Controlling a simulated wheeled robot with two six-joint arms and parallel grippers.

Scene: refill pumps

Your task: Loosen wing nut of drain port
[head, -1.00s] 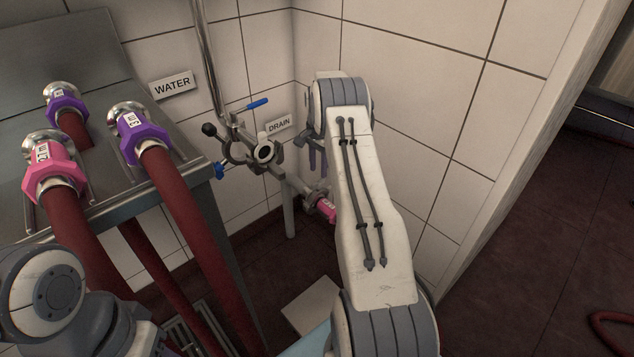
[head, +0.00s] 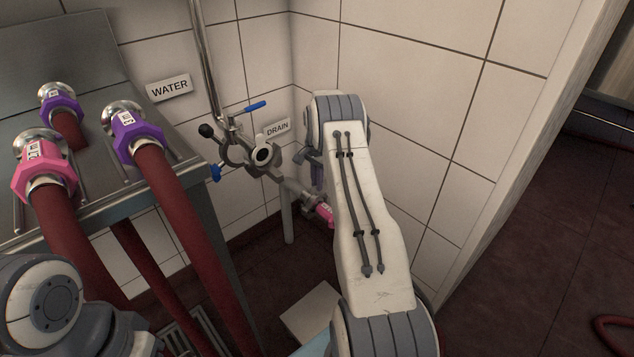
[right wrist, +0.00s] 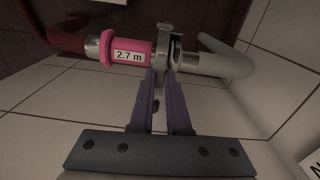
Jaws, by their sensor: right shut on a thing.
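The drain port (head: 292,188) is a grey metal pipe below the DRAIN sign, clamped to a pink hose coupling (head: 325,214). In the right wrist view the pink coupling (right wrist: 127,50) is labelled "2.7 m" and meets the bent drain pipe (right wrist: 215,62) at a metal clamp (right wrist: 163,42). My right gripper (head: 316,172) is at this joint. In the right wrist view its purple fingers (right wrist: 168,82) are close together at the clamp, shut on the wing nut, which they mostly hide. My left gripper is out of view.
The valve assembly (head: 245,150) with blue handles sits left of my right gripper. A metal table (head: 190,190) at the left bears purple and pink hose couplings with red hoses. Tiled walls meet close behind the drain. Open floor lies at the right.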

